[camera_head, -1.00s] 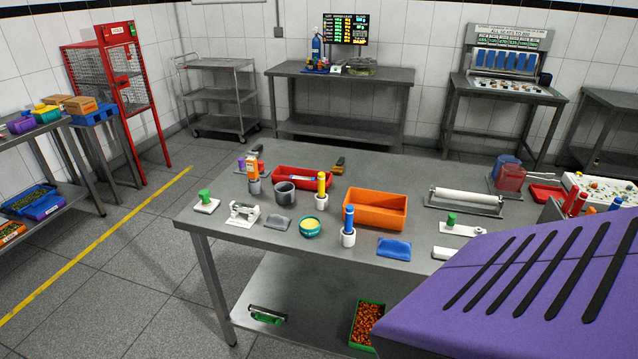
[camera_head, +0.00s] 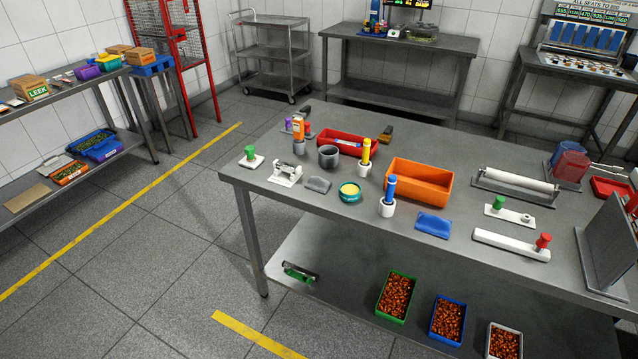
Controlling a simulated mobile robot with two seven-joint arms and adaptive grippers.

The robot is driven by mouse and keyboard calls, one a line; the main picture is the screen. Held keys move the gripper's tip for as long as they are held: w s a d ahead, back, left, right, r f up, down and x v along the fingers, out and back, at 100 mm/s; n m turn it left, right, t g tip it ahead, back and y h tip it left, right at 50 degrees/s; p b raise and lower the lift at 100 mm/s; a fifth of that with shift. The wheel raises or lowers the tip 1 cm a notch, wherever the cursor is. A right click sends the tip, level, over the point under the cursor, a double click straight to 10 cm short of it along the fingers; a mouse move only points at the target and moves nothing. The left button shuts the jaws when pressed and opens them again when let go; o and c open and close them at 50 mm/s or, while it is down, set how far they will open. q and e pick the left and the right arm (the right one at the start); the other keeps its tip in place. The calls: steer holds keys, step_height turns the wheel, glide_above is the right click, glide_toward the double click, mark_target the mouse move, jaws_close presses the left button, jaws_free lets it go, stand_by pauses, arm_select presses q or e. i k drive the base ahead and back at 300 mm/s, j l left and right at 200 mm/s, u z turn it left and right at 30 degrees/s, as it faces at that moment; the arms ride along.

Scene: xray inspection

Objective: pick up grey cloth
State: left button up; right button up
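A small grey cloth (camera_head: 318,184) lies flat on the grey metal table (camera_head: 300,216), near its front left part. It sits between a white metal device (camera_head: 285,174) on its left and a teal tub with yellow contents (camera_head: 349,192) on its right. A dark grey cup (camera_head: 328,156) stands just behind it. A blue cloth (camera_head: 433,225) lies further right on the same table. Neither of my grippers shows in the view.
An orange bin (camera_head: 418,184), a red tray (camera_head: 345,143) and a blue-handled tool in a white holder (camera_head: 388,197) stand around the cloth. The lower shelf holds several small bins (camera_head: 396,298). The floor (camera_head: 190,260) left of the table is clear.

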mark_target(318, 185)
steer(key=i+l+u, duration=0.15)
steer(key=i+l, duration=0.15)
steer(key=i+l+u, duration=0.15)
steer(key=i+l, duration=0.15)
steer(key=l, duration=0.15)
steer(key=i+l+u, duration=0.15)
steer(key=l, duration=0.25)
steer(key=i, duration=0.1)
